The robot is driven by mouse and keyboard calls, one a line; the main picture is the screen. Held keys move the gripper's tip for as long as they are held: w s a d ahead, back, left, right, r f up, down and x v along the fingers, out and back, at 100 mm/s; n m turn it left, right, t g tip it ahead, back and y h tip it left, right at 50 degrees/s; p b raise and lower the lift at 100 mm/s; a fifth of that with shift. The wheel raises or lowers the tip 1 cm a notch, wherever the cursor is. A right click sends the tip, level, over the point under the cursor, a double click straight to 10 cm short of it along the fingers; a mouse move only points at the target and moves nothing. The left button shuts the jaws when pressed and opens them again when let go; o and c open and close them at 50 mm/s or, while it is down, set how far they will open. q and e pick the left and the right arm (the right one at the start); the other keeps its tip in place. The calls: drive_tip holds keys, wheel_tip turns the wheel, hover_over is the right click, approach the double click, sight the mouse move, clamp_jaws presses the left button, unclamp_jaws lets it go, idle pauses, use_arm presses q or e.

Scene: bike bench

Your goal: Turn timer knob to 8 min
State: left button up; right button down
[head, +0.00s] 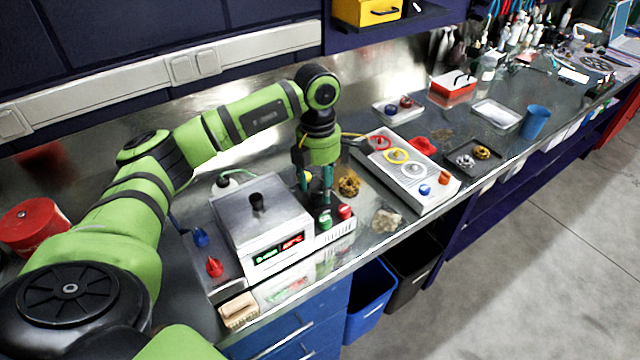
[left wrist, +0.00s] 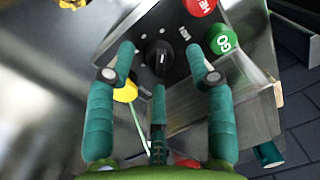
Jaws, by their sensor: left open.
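The black timer knob (left wrist: 158,58) sits on a dark panel in the left wrist view, with a light pointer mark and small dots around it. My left gripper (left wrist: 160,78) is open, with a teal finger on either side of the knob and a third below it; I cannot tell whether any finger touches it. In the head view my left gripper (head: 319,192) points down over the panel beside the steel box (head: 262,218), and hides the knob. The box front has a lit display (head: 279,249), too small to read surely. My right gripper is not in view.
A green button (left wrist: 222,38) and a red button (left wrist: 200,5) sit close to the knob. A panel with coloured rings (head: 407,170) stands to the right. The bench's front edge is close.

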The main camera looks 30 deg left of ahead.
sight(318, 196)
use_arm(q)
wheel_tip(318, 196, down, 2)
drive_tip(key=shift+s+a+f+p, duration=0.15)
drive_tip(key=shift+f+p, duration=0.1)
drive_tip(key=shift+p, duration=0.05)
clamp_jaws()
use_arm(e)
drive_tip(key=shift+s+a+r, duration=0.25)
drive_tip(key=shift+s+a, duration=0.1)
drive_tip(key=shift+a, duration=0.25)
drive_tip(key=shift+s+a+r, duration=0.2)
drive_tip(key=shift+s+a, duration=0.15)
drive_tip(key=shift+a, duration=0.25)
use_arm(q)
drive_tip(key=shift+n+b, duration=0.45)
drive_tip(key=shift+n, duration=0.05)
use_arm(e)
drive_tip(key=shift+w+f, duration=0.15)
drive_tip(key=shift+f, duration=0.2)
